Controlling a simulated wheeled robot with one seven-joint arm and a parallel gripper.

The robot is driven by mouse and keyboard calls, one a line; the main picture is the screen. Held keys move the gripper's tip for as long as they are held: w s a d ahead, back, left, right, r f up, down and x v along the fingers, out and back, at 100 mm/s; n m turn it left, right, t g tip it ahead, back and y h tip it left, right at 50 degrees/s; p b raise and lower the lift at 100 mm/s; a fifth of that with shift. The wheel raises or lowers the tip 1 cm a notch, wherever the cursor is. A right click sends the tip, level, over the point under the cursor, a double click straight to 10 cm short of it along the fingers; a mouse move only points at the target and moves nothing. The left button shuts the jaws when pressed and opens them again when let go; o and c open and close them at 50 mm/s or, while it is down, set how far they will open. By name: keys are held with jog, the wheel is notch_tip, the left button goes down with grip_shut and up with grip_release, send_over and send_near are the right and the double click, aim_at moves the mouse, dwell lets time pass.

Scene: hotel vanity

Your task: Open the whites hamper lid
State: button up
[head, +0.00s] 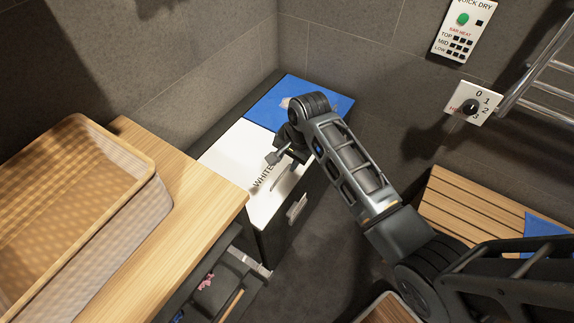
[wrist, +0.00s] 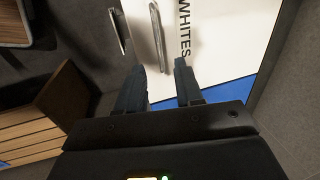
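The whites hamper has a white lid (head: 233,159) marked WHITES, which lies flat and closed. The lid also shows in the wrist view (wrist: 217,45). A slim metal bar handle (wrist: 157,35) is on the lid, close to its front edge. My gripper (wrist: 160,66) is over the lid with its two dark fingers apart. In the wrist view the near end of the handle appears between the fingertips. I cannot tell whether they touch it or how high they are above it. In the head view my gripper (head: 276,160) covers part of the lid and its lettering.
A blue lid (head: 267,111) adjoins the white one at the back. Another handle (head: 297,208) is on the hamper's front. A wooden counter (head: 190,190) with a woven basket (head: 135,151) is at left. A slatted wooden bench (head: 455,205) and towel rail (head: 545,103) are at right.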

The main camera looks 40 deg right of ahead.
aim_at(286, 170)
jog(key=shift+g, duration=0.3)
jog(key=shift+w+d+f+b, duration=0.15)
jog(key=shift+w+d+f, duration=0.15)
jog(key=shift+f, duration=0.8)
jog(key=shift+w+d+f+b, duration=0.15)
jog(key=shift+w+f, duration=0.3)
jog(key=shift+f, duration=0.65)
jog(key=shift+w+d+f+b, duration=0.1)
jog(key=shift+w+d+f, duration=0.2)
jog(key=shift+f, duration=0.8)
jog(key=shift+c, duration=0.4)
jog(key=shift+a, duration=0.1)
grip_shut()
